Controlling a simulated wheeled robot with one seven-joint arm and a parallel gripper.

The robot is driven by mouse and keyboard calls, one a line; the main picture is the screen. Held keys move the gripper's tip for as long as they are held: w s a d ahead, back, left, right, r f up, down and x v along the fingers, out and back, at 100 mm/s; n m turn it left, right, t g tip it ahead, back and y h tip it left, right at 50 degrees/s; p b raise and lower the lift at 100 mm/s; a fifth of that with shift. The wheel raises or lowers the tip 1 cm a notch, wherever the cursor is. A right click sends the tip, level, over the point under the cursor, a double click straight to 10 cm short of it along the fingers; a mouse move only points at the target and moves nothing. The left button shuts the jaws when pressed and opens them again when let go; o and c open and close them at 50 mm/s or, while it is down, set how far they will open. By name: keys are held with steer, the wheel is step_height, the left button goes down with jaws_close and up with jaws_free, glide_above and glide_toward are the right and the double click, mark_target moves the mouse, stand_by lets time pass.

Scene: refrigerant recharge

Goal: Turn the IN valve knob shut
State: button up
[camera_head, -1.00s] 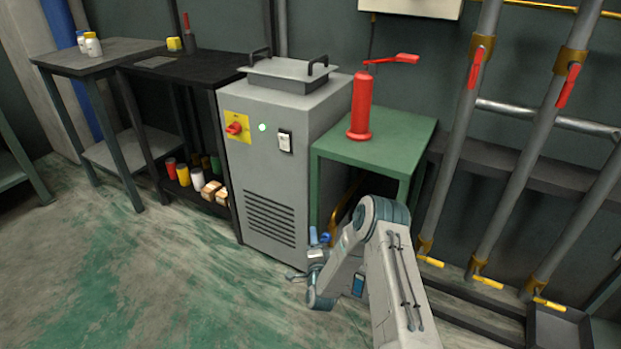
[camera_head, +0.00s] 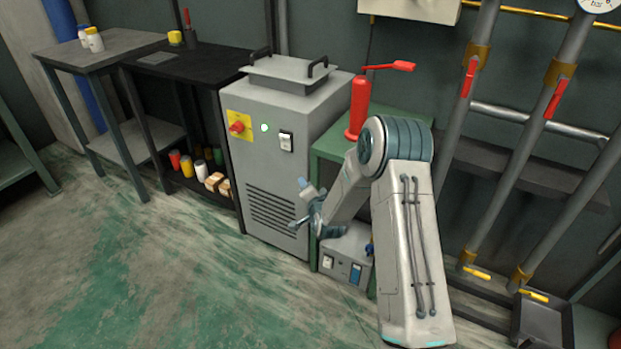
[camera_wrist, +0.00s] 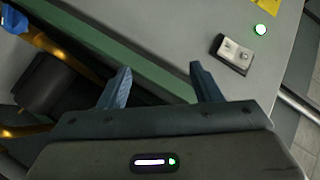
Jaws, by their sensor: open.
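No knob with a readable IN label shows. A blue part (camera_wrist: 14,20), possibly a knob, is at the top left edge of the wrist view, cut off, beside a brass pipe (camera_wrist: 60,55). A small blue part (camera_head: 369,248) also shows on a low grey box (camera_head: 345,258), partly behind my arm; I cannot tell if it is the same one. My gripper (camera_head: 301,206) is open and in front of the grey cabinet's lower right. In the wrist view its two fingers (camera_wrist: 160,88) are apart with nothing between them.
The tall grey cabinet (camera_head: 262,165) has a red rotary switch (camera_head: 237,126). A green table (camera_head: 400,120) bears a red cylinder with a lever (camera_head: 359,105). Pipes (camera_head: 500,180) with red and yellow handles stand at right. The floor (camera_head: 150,270) at left is clear.

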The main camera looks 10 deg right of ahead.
steer(key=shift+s+r+n+g+p, duration=0.15)
steer(key=shift+s+r+n+p, duration=0.1)
steer(key=shift+r, duration=0.6)
steer(key=shift+s+r+n+g+p, duration=0.15)
steer(key=shift+r+n+p, duration=0.1)
steer(key=shift+r, duration=0.6)
